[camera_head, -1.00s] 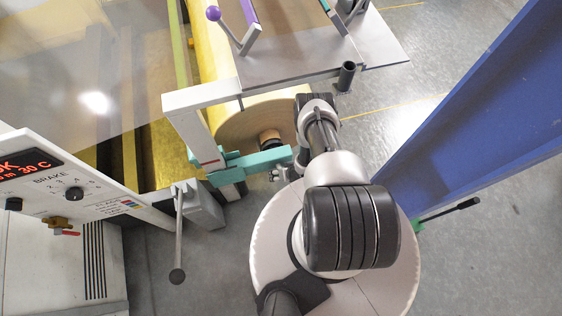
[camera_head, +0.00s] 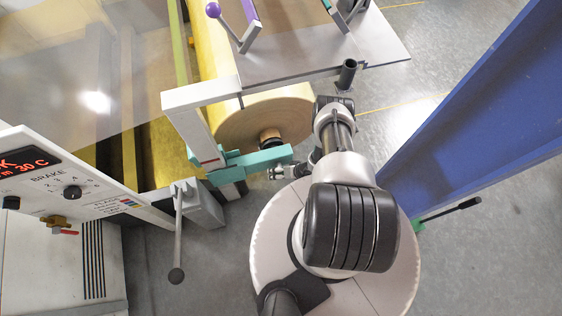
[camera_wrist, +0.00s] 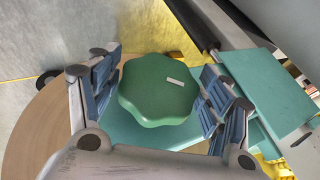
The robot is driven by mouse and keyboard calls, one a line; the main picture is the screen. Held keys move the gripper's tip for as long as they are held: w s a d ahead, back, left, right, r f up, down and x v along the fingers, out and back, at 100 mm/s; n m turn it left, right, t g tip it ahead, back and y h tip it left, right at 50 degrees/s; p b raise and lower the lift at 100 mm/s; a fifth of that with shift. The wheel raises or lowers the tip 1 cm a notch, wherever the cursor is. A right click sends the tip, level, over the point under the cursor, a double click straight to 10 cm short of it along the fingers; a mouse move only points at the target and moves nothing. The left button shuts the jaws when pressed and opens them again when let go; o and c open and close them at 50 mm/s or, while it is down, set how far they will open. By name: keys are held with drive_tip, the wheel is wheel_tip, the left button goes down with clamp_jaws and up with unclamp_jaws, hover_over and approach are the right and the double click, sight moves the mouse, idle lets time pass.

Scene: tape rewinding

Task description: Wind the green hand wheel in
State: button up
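The green hand wheel (camera_wrist: 159,90) is a lobed knob with a small pale mark on its face. In the wrist view it lies between the two blue-padded fingers of my gripper (camera_wrist: 158,86). The fingers stand apart, one on each side of the wheel; a narrow gap shows at the left, and I cannot tell whether the right pad touches. In the head view my gripper (camera_head: 284,172) is by the end of the teal arm (camera_head: 255,160). The wheel cannot be made out clearly there.
A large tan roll (camera_head: 265,117) lies behind the teal arm. The control panel (camera_head: 60,185) and a grey lever (camera_head: 178,235) are at the left. A blue beam (camera_head: 480,120) rises close on the right. Open grey floor shows beyond it.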

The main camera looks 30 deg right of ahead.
drive_tip(key=shift+o, duration=0.6)
drive_tip(key=v, duration=1.2)
drive_tip(key=shift+a, duration=0.1)
